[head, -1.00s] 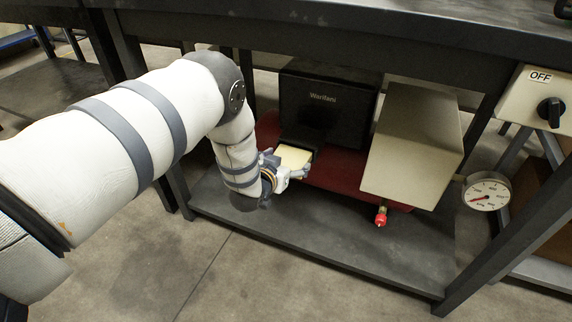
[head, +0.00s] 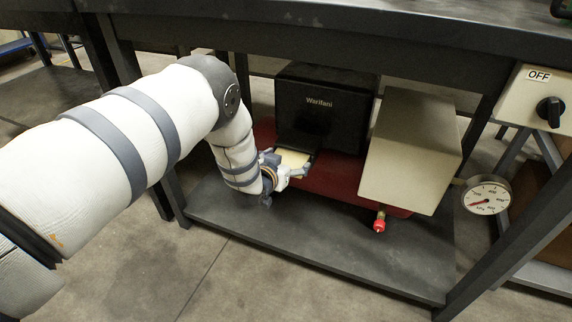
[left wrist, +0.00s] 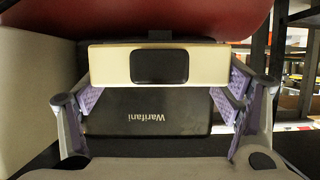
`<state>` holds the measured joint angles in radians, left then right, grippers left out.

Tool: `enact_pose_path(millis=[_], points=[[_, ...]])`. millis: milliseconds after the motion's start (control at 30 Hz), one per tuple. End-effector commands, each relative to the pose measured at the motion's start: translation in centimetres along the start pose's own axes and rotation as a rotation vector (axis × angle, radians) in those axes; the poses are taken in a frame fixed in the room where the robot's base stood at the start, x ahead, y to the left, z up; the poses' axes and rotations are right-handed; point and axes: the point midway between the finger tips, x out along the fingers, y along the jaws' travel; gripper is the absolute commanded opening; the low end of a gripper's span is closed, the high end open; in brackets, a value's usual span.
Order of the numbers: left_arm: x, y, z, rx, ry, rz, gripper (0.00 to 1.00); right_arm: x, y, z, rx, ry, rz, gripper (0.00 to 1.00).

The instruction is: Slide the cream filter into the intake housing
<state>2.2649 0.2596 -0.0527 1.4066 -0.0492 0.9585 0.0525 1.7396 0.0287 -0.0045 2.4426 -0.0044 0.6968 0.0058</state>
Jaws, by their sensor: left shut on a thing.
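The cream filter (head: 294,158) is a pale block at the low front of the black box marked Warifani (head: 318,108), which I take as the intake housing. My left gripper (head: 289,169) is shut on the filter, one finger at each end. The left wrist view, seen upside down, shows the filter (left wrist: 110,66) with a dark pad on its face, between the purple finger pads, and the housing (left wrist: 150,112) behind it. How far the filter is inside the opening, I cannot tell. My right gripper is not in view.
The housing stands on a red base (head: 340,174) on the bench's dark lower shelf (head: 305,233). A large beige box (head: 410,155) is close on the right, with a red-capped fitting (head: 379,224) below and a gauge (head: 487,196) beside it. The worktop overhangs above.

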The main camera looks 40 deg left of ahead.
Motion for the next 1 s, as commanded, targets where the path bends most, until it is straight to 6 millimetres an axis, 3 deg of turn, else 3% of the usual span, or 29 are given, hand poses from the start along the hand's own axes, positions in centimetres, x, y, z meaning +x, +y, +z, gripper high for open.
enact_pose_path(millis=[733,767,800,833,1000], points=[[1.8,0.0,-0.7,0.0,0.002,0.0,0.52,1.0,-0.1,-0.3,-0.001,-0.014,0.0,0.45],[1.8,0.0,-0.8,0.0,0.002,0.0,0.87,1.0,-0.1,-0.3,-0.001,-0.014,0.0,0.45],[1.8,0.0,-0.8,0.0,0.002,0.0,0.96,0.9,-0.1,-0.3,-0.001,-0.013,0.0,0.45],[1.8,0.0,-0.8,0.0,0.002,0.0,1.0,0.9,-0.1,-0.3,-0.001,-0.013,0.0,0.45],[1.7,0.0,-0.8,0.0,0.001,0.0,1.0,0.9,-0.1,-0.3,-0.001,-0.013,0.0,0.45]])
